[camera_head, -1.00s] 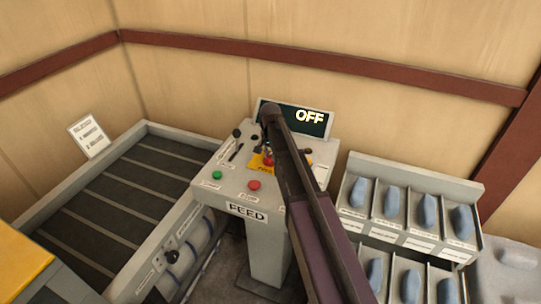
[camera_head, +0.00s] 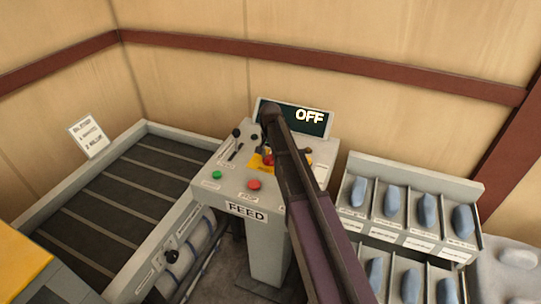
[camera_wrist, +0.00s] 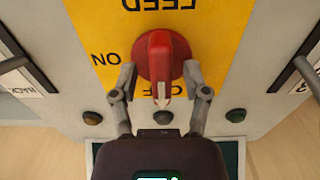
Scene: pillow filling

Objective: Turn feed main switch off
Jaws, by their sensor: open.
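The feed main switch (camera_wrist: 160,58) is a red rotary handle on a yellow plate (camera_wrist: 216,25), seen upside down in the wrist view. Its white-marked tip points toward the OFF lettering, which it partly covers; ON is to the left. My gripper (camera_wrist: 159,72) is open, with one finger on each side of the handle. I cannot tell whether the fingers touch it. In the head view the red switch (camera_head: 268,160) shows partly behind my arm. The display (camera_head: 311,116) on the FEED console reads OFF.
The console top (camera_head: 233,183) also carries a green button (camera_head: 217,174), a red button (camera_head: 254,184) and black knobs. A belt conveyor (camera_head: 115,187) lies to the left. A rack (camera_head: 474,178) with blue items in compartments stands to the right. A wall is close behind.

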